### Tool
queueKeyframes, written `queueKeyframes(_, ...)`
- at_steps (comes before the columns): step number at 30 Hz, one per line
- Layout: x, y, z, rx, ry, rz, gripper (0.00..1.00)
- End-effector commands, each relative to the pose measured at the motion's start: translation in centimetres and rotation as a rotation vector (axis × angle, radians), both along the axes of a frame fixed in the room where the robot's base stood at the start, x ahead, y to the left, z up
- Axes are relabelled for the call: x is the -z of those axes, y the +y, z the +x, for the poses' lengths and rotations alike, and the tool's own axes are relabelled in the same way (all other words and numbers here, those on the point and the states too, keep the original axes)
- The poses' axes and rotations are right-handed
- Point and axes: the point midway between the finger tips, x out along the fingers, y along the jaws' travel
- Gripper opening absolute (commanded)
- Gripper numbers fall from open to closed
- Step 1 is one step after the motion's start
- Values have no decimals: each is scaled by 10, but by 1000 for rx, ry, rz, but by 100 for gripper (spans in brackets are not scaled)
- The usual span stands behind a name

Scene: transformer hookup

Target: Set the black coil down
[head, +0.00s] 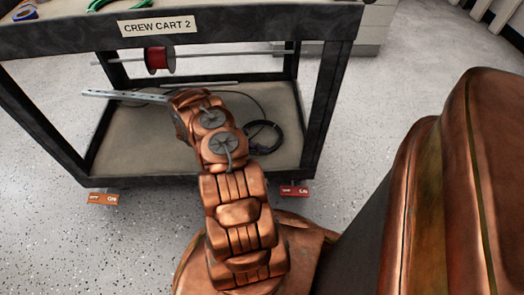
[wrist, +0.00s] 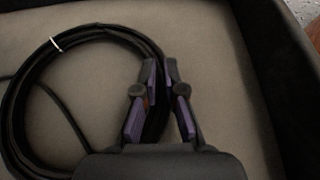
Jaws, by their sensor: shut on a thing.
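The black coil (wrist: 118,33) is a loop of dark cable with a white tie band, at the left of the wrist view. My gripper (wrist: 161,68) is shut on the right side of the loop, with its purple-padded fingers on either side of the cable. In the head view the black coil (head: 279,136) shows at the right of the cart's lower shelf (head: 150,140). It is at or close to the shelf surface; I cannot tell if it bears fully on it. My arm hides the gripper in the head view.
The cart's dark frame (head: 325,90) and upper deck, labelled CREW CART 2 (head: 156,27), surround the lower shelf. A red spool (head: 159,59) sits on a rod above the shelf. A grey perforated bar (head: 122,95) lies left.

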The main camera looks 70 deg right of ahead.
Motion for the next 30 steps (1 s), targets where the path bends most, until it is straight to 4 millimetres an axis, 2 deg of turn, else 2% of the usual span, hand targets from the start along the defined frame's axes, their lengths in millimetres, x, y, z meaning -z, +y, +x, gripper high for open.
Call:
queueKeyframes(8, 0, 0, 1, -1, 0, -2, 0)
queueKeyframes(9, 0, 0, 1, -1, -1, -1, 13)
queueKeyframes(15, 1, 0, 1, -1, 0, 0, 33)
queueKeyframes(27, -1, -1, 0, -1, -1, -1, 34)
queueKeyframes(30, -6, 3, 9, -4, 0, -2, 34)
